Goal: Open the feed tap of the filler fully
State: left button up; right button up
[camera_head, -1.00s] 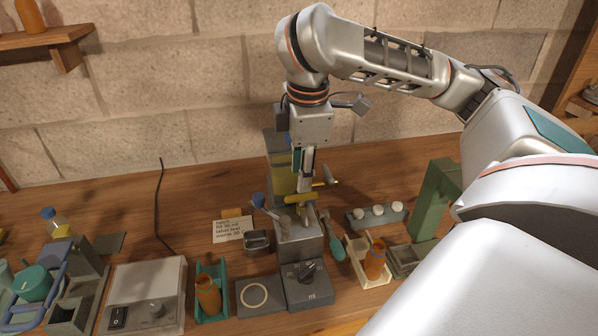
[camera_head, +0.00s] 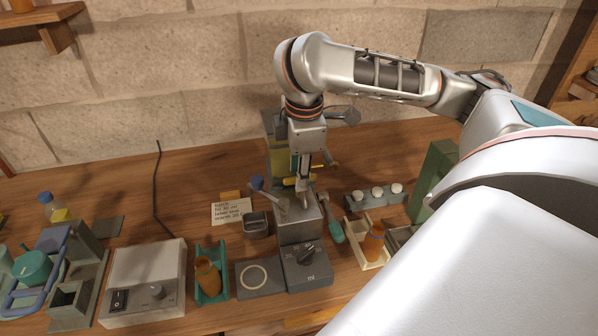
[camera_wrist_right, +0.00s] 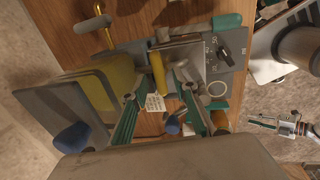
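The filler is a grey unit with an ml dial (camera_head: 308,262) in front and a yellow-faced tank (camera_head: 279,158) behind. A yellow bar handle (camera_head: 290,182), apparently the feed tap's, lies crosswise above its grey block (camera_head: 297,224). In the right wrist view the handle (camera_wrist_right: 158,72) shows between the spread finger ends. My right gripper (camera_wrist_right: 157,88) is open and points down at the handle; it also shows in the head view (camera_head: 305,187). I cannot tell whether the fingers touch it. What seems to be my left gripper (camera_wrist_right: 285,124) is small, far from the filler.
A brass lever (camera_head: 329,161) sticks out behind the handle. A rack with white caps (camera_head: 376,198) and a green frame (camera_head: 434,178) stand right.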

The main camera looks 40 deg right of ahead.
jog(key=shift+f, duration=0.2)
grip_shut()
